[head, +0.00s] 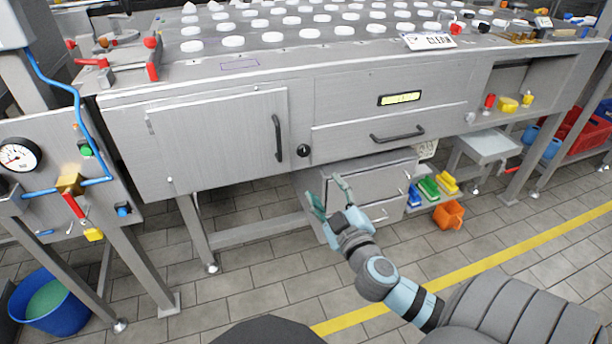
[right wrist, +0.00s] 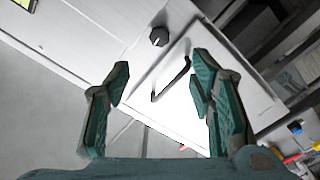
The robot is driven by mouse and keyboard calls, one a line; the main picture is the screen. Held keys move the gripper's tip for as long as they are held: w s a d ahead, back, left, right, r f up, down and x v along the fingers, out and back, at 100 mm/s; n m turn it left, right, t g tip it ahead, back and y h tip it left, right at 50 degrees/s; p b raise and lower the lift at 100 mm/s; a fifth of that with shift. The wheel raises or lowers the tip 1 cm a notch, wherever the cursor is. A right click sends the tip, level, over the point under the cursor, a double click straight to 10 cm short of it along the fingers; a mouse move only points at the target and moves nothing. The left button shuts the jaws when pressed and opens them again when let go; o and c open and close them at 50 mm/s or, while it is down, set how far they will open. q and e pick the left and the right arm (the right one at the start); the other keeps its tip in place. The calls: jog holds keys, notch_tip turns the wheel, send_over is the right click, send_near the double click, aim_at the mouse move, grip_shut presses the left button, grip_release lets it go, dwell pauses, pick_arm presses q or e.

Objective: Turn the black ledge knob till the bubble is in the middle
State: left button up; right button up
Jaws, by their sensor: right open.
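The black ledge knob (head: 304,150) sits on the grey front of the bench, just right of the cabinet door's handle. It also shows in the right wrist view (right wrist: 158,36), beyond the fingertips. The level vial (head: 402,98) is a yellow-green strip in a dark frame on the bench front, right of and above the knob. The bubble is too small to make out. My right gripper (head: 327,190) is open and empty, in front of and below the knob, apart from it. Its two teal fingers are spread in the right wrist view (right wrist: 160,80). My left gripper is out of view.
The cabinet door handle (head: 278,138) stands close to the knob's left. A drawer handle (head: 398,134) projects to the right. A lower drawer unit (head: 372,182) is behind my right gripper. White discs cover the bench top. A blue bucket (head: 48,300) is at the lower left.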

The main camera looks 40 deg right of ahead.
aim_at(304, 152)
jog(key=b+x, duration=0.1)
jog(key=x, duration=1.1)
jog(key=shift+w+d+r+b, duration=0.1)
jog(key=shift+w+b, duration=0.15)
jog(key=shift+b, duration=0.15)
jog(key=shift+w+d, duration=0.2)
jog(key=shift+w, duration=0.4)
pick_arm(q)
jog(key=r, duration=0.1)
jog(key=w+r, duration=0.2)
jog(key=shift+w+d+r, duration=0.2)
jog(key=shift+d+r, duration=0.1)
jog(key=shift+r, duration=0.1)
pick_arm(e)
jog(key=shift+r, duration=0.1)
jog(key=shift+c, duration=0.6)
jog(key=c, duration=1)
jog(key=shift+c, duration=0.2)
